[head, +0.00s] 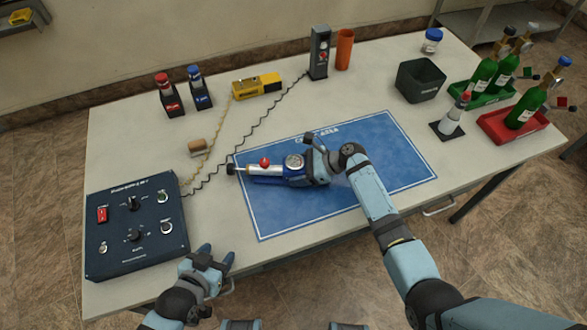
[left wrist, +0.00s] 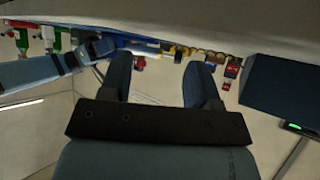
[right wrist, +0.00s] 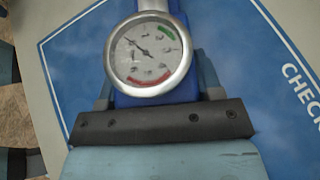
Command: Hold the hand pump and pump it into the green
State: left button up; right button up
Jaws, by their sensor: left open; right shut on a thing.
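The hand pump (head: 268,178) lies on the blue mat (head: 390,150), with a blue body, a silver barrel, a red knob and a round gauge (head: 294,162). My right gripper (head: 312,168) is shut on the pump at its right end. In the right wrist view the gauge (right wrist: 150,55) faces the camera. Its needle points to the upper left, outside the green arc at the upper right and the red arc at the bottom. My left gripper (head: 217,259) is open and empty at the table's front edge, apart from the pump. It also shows in the left wrist view (left wrist: 160,70).
A dark control box (head: 135,225) stands at the front left, with coiled cords running back from it. A yellow device (head: 257,85) and a black upright unit (head: 320,52) stand behind the mat. Green bottles in trays (head: 510,125) stand at the right.

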pick_arm(q)
jog(key=c, duration=0.9)
jog(key=shift+w+a, duration=0.1)
grip_shut()
jog(key=w+g, duration=0.1)
jog(key=w+n+g, duration=0.1)
jog(key=w, duration=0.1)
jog(key=w+r+g, duration=0.1)
jog(key=shift+w+a+g+h, duration=0.25)
jog(key=shift+g+h, duration=0.15)
jog(key=shift+n+g+h, duration=0.3)
jog(key=shift+g+h, duration=0.1)
jog(key=shift+g, duration=0.2)
jog(key=w+a, duration=0.1)
jog(key=w, duration=0.1)
jog(key=w+a+r, duration=0.1)
jog(key=w, duration=0.1)
jog(key=w+a, duration=0.2)
jog(key=shift+w+r, duration=0.1)
jog(key=shift+r, duration=0.05)
jog(key=w+a+r+g, duration=0.1)
jog(key=w+a+r, duration=0.5)
jog(key=w, duration=0.3)
jog(key=shift+w+a+r+h, duration=0.35)
jog(key=shift+a+h, duration=0.05)
jog(key=shift+a, duration=0.5)
